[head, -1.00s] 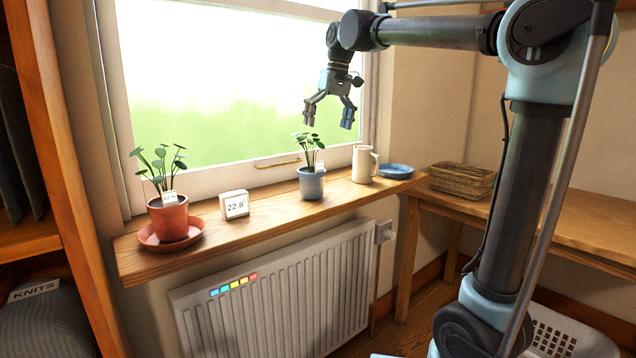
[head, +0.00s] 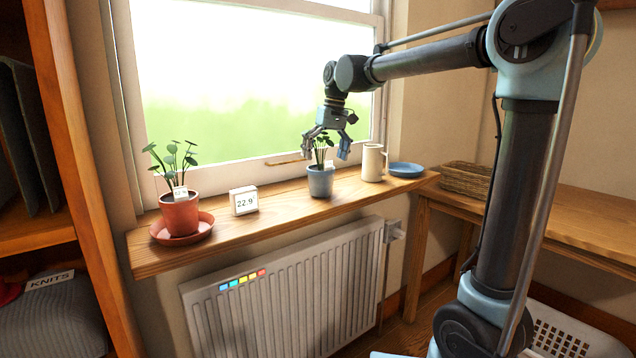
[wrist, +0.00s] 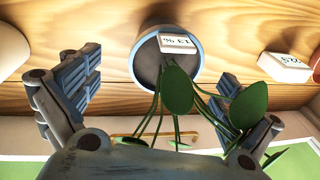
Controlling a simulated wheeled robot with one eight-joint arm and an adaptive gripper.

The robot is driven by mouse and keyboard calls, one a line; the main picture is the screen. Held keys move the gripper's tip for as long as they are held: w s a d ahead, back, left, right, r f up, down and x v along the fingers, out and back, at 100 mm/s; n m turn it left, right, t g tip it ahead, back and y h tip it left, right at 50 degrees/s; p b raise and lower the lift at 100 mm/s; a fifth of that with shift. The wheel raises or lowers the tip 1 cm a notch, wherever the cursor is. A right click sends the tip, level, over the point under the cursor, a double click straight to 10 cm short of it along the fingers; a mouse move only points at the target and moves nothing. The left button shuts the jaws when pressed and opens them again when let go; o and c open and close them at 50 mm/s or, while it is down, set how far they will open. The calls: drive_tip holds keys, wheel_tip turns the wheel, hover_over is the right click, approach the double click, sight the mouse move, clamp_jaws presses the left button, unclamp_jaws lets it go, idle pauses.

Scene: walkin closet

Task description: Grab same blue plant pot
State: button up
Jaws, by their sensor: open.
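The blue plant pot (head: 320,182) stands upright on the wooden windowsill, with a green plant and a small white tag in it. My gripper (head: 326,155) is open just above the pot, with its fingers on either side of the plant's leaves. In the wrist view the pot (wrist: 141,62) is seen from above, beyond the fingertips and between the two open fingers (wrist: 155,88). Its tag reads about 13 %. Leaves hang across the space between the fingers. The fingers look apart from the pot.
A cream mug (head: 373,163) stands close right of the pot, with a blue saucer (head: 406,169) beyond it. A white display (head: 243,201) and a terracotta pot (head: 180,214) on a saucer are to the left. The window (head: 240,90) is behind; a radiator (head: 290,290) is below.

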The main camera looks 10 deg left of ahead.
sight(322, 167)
drive_tip(key=shift+s+a+f, duration=0.1)
drive_tip(key=shift+a+f, duration=0.1)
drive_tip(key=shift+f, duration=0.75)
drive_tip(key=shift+s+a+f, duration=0.1)
drive_tip(key=shift+a+f, duration=0.05)
drive_tip(key=shift+f, duration=0.75)
drive_tip(key=shift+s+a+f, duration=0.1)
drive_tip(key=shift+a+f, duration=0.1)
drive_tip(key=shift+f, duration=0.75)
drive_tip(key=c, duration=1.6)
